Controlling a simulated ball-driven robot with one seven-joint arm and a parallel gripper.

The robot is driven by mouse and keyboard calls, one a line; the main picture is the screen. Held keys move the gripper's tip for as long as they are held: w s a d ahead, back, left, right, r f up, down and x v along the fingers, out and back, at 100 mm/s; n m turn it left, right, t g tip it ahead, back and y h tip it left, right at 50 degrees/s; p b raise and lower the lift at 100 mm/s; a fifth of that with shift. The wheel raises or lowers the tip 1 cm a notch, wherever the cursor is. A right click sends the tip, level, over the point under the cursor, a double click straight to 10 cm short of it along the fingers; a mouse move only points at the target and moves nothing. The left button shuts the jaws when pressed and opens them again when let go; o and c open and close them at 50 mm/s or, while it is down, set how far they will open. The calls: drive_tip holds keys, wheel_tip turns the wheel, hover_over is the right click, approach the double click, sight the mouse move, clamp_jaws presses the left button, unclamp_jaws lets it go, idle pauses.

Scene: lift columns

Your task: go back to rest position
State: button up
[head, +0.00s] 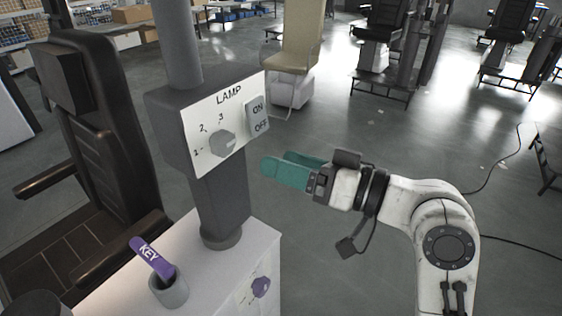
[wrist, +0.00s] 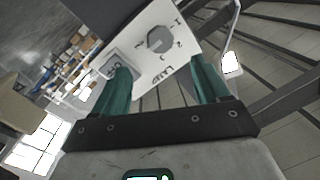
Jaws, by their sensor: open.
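My gripper (head: 285,171) has teal fingers and is open and empty. In the head view it hangs in the air to the right of the grey column, just below and right of the lamp panel (head: 204,114). It appears apart from the panel. In the wrist view the two fingers of my gripper (wrist: 160,80) are spread, with the tilted lamp panel (wrist: 168,72) showing between and beyond them. The panel carries a grey knob (head: 223,143) marked with numbers and an ON/OFF rocker switch (head: 257,117). The knob also shows in the wrist view (wrist: 160,39).
A black chair (head: 95,150) stands left. Floor right of the column is largely clear.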

idle(0.3)
drive_tip(key=s+d+f+m+g+h, duration=0.1)
drive_tip(key=s+d+f+h, duration=0.2)
drive_tip(key=f, duration=0.5)
drive_tip(key=s+d+f+m+h, duration=0.2)
drive_tip(key=d+f+h, duration=0.15)
drive_tip(key=f, duration=0.45)
drive_tip(key=s+d+f+m+g+h, duration=0.1)
drive_tip(key=s+d+f+h, duration=0.15)
drive_tip(key=f, duration=0.55)
drive_tip(key=s+d+f+m+g+h, duration=0.1)
drive_tip(key=s+d+f+g+h, duration=0.1)
drive_tip(key=s+d+f, duration=0.2)
drive_tip(key=s+d+f+g+h, duration=0.2)
drive_tip(key=s+d+f, duration=0.2)
drive_tip(key=s, duration=0.6)
drive_tip(key=s+d+f+m+g+h, duration=0.1)
drive_tip(key=s+d+f+g+h, duration=0.1)
drive_tip(key=s+d+f, duration=0.3)
drive_tip(key=s+d, duration=0.1)
drive_tip(key=s, duration=0.2)
drive_tip(key=shift+d+m+h, duration=0.15)
drive_tip(key=shift+m+h, duration=0.15)
drive_tip(key=shift+f, duration=0.1)
